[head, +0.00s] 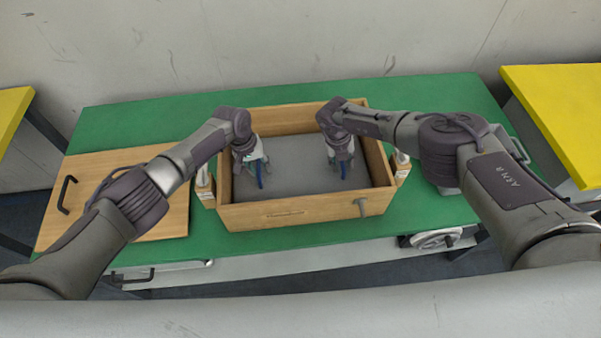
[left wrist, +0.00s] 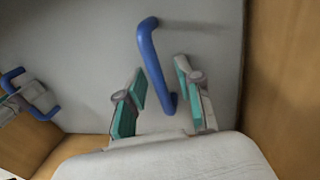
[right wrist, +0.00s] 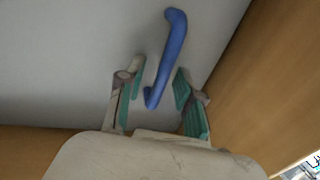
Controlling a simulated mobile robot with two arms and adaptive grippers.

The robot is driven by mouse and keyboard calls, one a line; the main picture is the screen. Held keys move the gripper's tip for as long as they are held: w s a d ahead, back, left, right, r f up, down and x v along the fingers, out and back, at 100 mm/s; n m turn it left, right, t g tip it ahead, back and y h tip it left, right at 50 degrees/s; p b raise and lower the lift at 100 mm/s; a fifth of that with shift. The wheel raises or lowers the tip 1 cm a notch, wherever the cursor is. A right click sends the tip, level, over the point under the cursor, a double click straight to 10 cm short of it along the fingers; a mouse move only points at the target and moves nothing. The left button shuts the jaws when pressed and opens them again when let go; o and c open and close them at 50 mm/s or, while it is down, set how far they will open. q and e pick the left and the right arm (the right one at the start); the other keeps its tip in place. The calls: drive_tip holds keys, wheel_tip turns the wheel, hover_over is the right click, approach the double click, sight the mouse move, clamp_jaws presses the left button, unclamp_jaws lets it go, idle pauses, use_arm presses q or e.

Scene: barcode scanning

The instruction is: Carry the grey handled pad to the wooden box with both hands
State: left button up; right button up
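The grey pad (head: 298,168) lies flat inside the wooden box (head: 290,214) on the green table. It has two blue handles, one near each end. My left gripper (head: 254,166) is over the left handle; in the left wrist view its open fingers (left wrist: 160,105) stand on either side of the blue handle (left wrist: 152,58), apart from it. My right gripper (head: 341,163) is over the right handle; in the right wrist view its open fingers (right wrist: 158,100) stand on either side of the other blue handle (right wrist: 170,50). Both grippers are inside the box walls.
A wooden board (head: 115,190) with a black handle lies left of the box on the green table (head: 130,120). A grey bolt-like piece (head: 361,206) is on the box's front wall. Yellow tables (head: 565,105) stand at both sides. The wall is behind.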

drive_tip(key=shift+a+r, duration=0.1)
drive_tip(key=shift+r, duration=0.45)
use_arm(q)
wheel_tip(320, 180, up, 12)
drive_tip(key=a, duration=0.2)
drive_tip(key=shift+a+f, duration=0.2)
use_arm(e)
wheel_tip(320, 180, up, 11)
drive_tip(key=a, duration=0.2)
drive_tip(key=shift+s+f, duration=0.1)
drive_tip(key=shift+f, duration=0.05)
